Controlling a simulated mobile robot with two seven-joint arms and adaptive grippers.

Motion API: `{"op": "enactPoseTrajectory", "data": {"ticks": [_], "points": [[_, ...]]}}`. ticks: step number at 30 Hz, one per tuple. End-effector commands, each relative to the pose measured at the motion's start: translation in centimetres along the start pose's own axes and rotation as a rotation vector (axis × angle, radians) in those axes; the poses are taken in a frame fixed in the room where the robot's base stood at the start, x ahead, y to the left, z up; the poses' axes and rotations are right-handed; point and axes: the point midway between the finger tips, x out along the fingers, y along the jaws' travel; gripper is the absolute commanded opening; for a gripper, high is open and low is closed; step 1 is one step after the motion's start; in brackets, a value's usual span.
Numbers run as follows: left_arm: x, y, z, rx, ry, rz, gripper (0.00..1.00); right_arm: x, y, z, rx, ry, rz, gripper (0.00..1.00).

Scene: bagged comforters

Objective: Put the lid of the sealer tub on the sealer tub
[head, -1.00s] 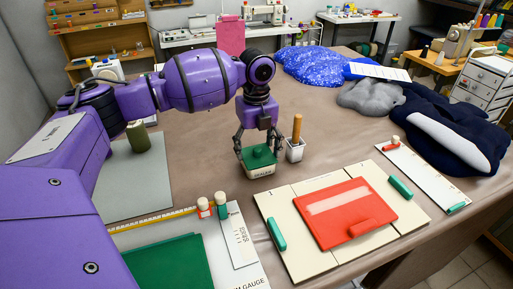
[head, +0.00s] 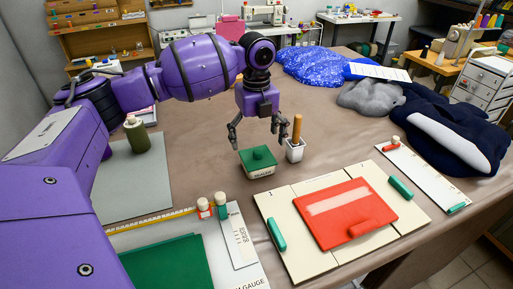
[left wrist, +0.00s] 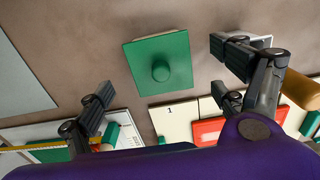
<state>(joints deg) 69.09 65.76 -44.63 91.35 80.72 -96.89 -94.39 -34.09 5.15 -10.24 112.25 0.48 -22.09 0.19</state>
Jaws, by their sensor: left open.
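The sealer tub (head: 260,172) is a small white tub with a dark label, standing on the brown table. The green lid (head: 258,157) with a round knob rests on top of it. In the left wrist view the lid (left wrist: 159,64) covers the tub's top and hides its inside. I cannot tell whether it is fully seated. My left gripper (head: 254,132) is open and empty above the tub, its fingers spread and clear of the lid. My right gripper is not in view.
A white holder (head: 295,153) with a wooden-handled tool stands close to the right of the tub. A cream board (head: 281,198) with a red plate (head: 345,213) lies in front. A dark green bottle (head: 137,136) stands on a grey mat at the left.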

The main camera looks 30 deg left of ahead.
Motion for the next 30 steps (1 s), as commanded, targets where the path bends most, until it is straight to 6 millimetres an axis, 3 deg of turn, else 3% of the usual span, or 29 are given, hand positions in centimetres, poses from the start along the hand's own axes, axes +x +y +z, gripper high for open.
{"op": "enactPoseTrajectory", "data": {"ticks": [6, 12, 30], "points": [[-5.0, -0.1, 0.1, -0.001, -0.002, -0.002, 0.89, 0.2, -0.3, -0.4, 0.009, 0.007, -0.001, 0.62], [-7.6, 0.0, 0.1, -0.001, 0.000, 0.000, 0.89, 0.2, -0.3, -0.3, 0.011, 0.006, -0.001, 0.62], [-8.4, 0.0, 0.0, -0.001, 0.001, 0.001, 0.89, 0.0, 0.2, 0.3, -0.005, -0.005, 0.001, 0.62]]}}
